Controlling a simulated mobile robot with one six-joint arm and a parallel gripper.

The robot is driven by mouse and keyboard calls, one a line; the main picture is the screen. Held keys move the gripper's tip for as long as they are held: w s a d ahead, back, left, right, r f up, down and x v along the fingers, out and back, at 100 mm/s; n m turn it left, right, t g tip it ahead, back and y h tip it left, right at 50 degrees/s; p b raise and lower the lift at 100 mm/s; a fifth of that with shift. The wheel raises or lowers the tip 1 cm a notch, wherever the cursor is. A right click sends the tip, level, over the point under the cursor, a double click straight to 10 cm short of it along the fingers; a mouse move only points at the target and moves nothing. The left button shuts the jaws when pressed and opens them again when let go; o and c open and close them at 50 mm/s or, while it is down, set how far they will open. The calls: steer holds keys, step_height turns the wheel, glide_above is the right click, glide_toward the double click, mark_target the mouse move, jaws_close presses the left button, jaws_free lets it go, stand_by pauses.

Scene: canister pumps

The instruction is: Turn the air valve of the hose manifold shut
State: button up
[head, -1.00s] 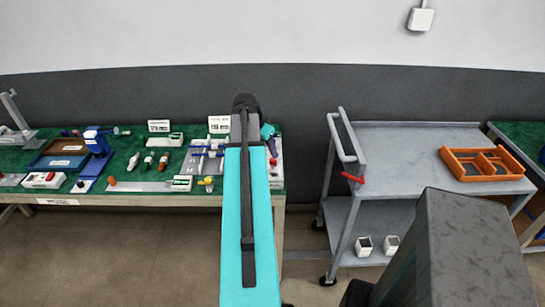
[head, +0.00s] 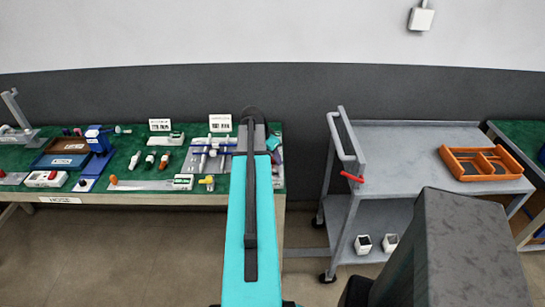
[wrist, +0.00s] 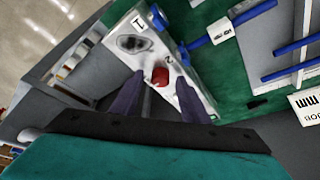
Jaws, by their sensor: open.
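In the wrist view my gripper (wrist: 160,82) is open, its two dark fingers pointing at a red knob (wrist: 160,76). The knob sits on a white box (wrist: 126,41) with a dark oval and small number labels, and appears between the fingertips. I cannot tell whether the fingers touch it, or whether it is the air valve. Blue pipes (wrist: 253,13) lie beside the box. In the head view a rack of blue and white pipes (head: 211,150), perhaps the hose manifold, stands left of my arm. My arm hides the gripper there and most of the box.
White sign cards (head: 220,123) stand behind the pipes. A grey cart (head: 400,150) with an orange tray (head: 486,163) stands to the right, across a gap.

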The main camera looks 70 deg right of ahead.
steer(key=shift+c, duration=0.3)
steer(key=c, duration=1)
steer(key=shift+o, duration=0.2)
steer(key=shift+n, duration=0.5)
steer(key=n+t+b, duration=0.1)
steer(key=n, duration=0.2)
steer(key=shift+s, duration=0.2)
steer(key=n+t+b, duration=0.1)
steer(key=n+t, duration=0.1)
steer(key=n, duration=0.3)
steer(key=shift+s, duration=0.15)
steer(key=n+t, duration=0.1)
steer(key=n, duration=0.1)
steer(key=n+t+y+b, duration=0.1)
steer(key=n, duration=0.2)
steer(key=shift+s+d, duration=0.1)
steer(key=shift+d, duration=0.1)
steer(key=shift+s+n+t+y+b, duration=0.1)
steer(key=shift+n+t+y+b, duration=0.45)
steer(key=shift+n, duration=1.45)
